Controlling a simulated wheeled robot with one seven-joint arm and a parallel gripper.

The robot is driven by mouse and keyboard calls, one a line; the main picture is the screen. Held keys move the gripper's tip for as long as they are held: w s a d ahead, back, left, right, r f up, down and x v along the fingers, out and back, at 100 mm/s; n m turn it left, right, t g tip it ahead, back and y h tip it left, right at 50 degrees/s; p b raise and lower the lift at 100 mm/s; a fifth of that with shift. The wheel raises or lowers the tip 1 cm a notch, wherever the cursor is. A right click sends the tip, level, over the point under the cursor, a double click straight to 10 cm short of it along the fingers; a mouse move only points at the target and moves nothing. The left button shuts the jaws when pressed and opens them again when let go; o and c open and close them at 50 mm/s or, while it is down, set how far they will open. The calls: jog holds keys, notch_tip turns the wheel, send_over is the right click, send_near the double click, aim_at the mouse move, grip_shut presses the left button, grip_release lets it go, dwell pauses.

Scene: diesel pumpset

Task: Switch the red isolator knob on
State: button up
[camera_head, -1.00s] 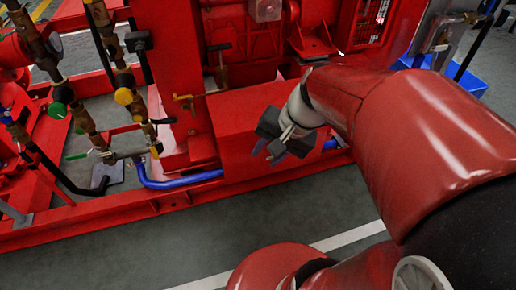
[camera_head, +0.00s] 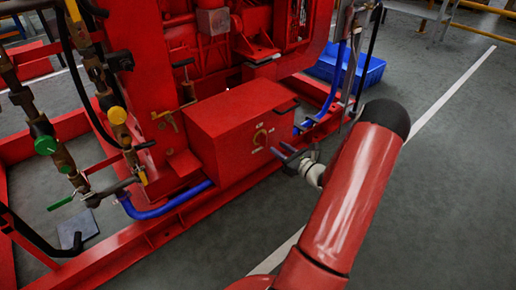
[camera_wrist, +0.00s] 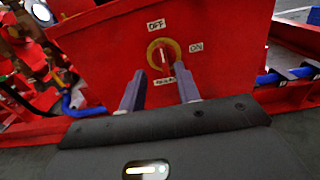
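The red isolator knob (camera_wrist: 163,54) sits on a round yellow plate on the front face of a red box. Its grip looks close to upright, in line with the OFF label (camera_wrist: 156,25) above it. The ON label (camera_wrist: 196,47) is to its right, and a third label below is partly hidden. In the head view the knob (camera_head: 260,137) is small on the box (camera_head: 225,120). My gripper (camera_wrist: 160,84) is open and empty, its two fingers apart below the knob in the wrist view. In the head view my gripper (camera_head: 281,154) is just right of the knob, apparently without contact.
Brass pipes with a green valve (camera_head: 46,145) and a yellow valve (camera_head: 117,115) stand at the left. A blue hose (camera_head: 168,208) runs along the red base frame. A blue crate (camera_head: 345,68) is behind at the right.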

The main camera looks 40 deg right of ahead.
aim_at(264, 140)
jog(key=w, duration=0.7)
jog(key=shift+w+a, duration=0.2)
jog(key=shift+w, duration=0.15)
jog(key=shift+f, duration=0.1)
grip_shut()
